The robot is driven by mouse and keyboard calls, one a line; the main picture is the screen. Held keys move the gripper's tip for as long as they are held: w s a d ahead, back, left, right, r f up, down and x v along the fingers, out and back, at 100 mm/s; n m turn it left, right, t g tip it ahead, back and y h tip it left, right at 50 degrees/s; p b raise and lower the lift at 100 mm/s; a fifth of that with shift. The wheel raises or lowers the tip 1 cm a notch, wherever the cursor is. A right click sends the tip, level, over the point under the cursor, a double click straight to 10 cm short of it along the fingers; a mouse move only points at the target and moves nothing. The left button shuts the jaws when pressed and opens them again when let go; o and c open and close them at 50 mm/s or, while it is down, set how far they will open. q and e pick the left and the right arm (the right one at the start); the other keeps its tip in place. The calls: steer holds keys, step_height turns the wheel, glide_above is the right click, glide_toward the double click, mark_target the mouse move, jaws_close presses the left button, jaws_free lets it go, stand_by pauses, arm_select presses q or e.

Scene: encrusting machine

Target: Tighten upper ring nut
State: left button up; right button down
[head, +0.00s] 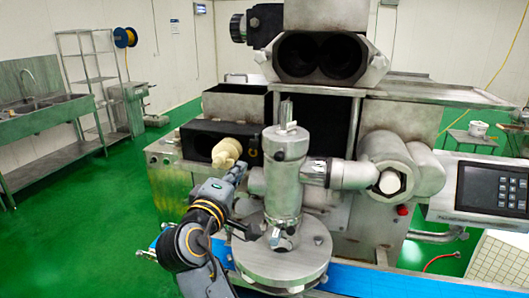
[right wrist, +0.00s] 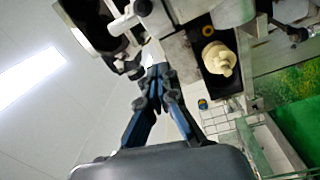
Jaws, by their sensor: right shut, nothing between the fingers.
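The steel encrusting machine (head: 220,105) fills the middle of the head view. Its upright steel cylinder (head: 286,185) stands on a round plate (head: 283,264). A band near the cylinder's top and a hexagonal fitting (head: 390,182) at right both look ring-like; I cannot tell which is the upper ring nut. My right gripper (head: 238,172) is close to the left side of the cylinder. In the right wrist view my right gripper's (right wrist: 157,75) blue fingers meet at the tips with nothing between them. Contact with the machine cannot be seen. My left gripper is not in view.
A cream stepped fitting (head: 226,153) projects from the dark box just behind my right gripper; it also shows in the right wrist view (right wrist: 218,58). A blue belt (head: 375,281) runs below. A control panel (head: 487,191) stands right.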

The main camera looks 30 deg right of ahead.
mark_target(280, 154)
steer(key=w+d+p, duration=0.1)
steer(key=d+p, duration=0.1)
steer(key=d, duration=0.1)
steer(key=w+d+p, duration=0.1)
steer(key=d+p, duration=0.1)
steer(key=d, duration=0.1)
steer(key=w+d+p, duration=0.1)
steer(key=d+p, duration=0.1)
steer(key=d, duration=0.1)
steer(key=shift+w+r+p, duration=0.1)
steer(key=shift+r+p, duration=0.2)
steer(key=shift+p, duration=0.05)
steer(key=shift+s+d+f, duration=0.15)
steer(key=shift+s+f, duration=0.05)
steer(key=shift+s, duration=0.25)
steer(key=shift+w, duration=0.1)
steer(key=shift+w, duration=0.1)
